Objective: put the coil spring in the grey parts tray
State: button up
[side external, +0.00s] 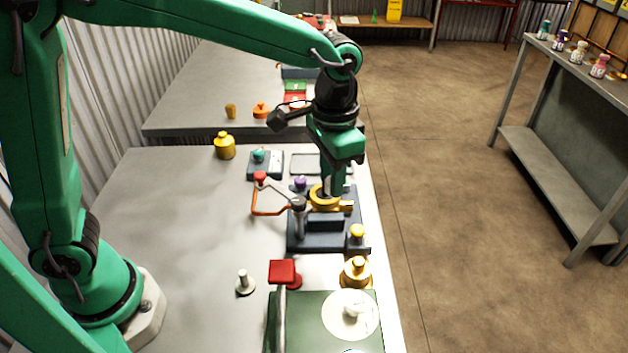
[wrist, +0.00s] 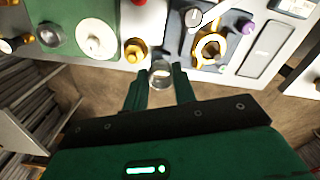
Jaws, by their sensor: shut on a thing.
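My gripper (wrist: 160,82) is shut on the coil spring (wrist: 161,70), a silvery round piece between its two green fingers in the wrist view. In the side external view my gripper (side external: 335,185) is over the right edge of the bench, beside the yellow ring; I cannot make out the spring there. The grey parts tray (wrist: 262,50) looks like a shallow rectangle with a pale rim, right of the spring in the wrist view. It also shows in the side external view (side external: 308,171), behind the gripper's left side. I see nothing in it.
A dark blue fixture (side external: 325,240) with a yellow ring (side external: 323,197) and an orange-handled part (side external: 268,211) stands near the gripper. A brass part (side external: 356,273), a red block (side external: 283,272) and a green board (side external: 300,320) are nearer the camera. The bench's left side (side external: 180,220) is mostly clear.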

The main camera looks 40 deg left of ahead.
jog(key=w+a+f, duration=0.3)
jog(key=w+a, duration=0.2)
jog(key=w, duration=0.3)
jog(key=w+a+f, duration=0.3)
jog(key=w+a, duration=0.2)
jog(key=w, duration=0.3)
jog(key=shift+w+a+f, duration=0.3)
jog(key=shift+a, duration=0.1)
jog(key=w+a+f, duration=0.1)
jog(key=a+f, duration=0.1)
jog(key=a, duration=0.1)
jog(key=w+a+f, duration=0.2)
jog(key=a, duration=0.2)
jog(key=w+a+f, duration=0.2)
jog(key=a+f, duration=0.1)
jog(key=shift+w+a, duration=0.15)
jog(key=shift+w, duration=0.05)
jog(key=shift+f, duration=2.05)
jog(key=shift+f, duration=0.15)
jog(key=o, duration=0.9)
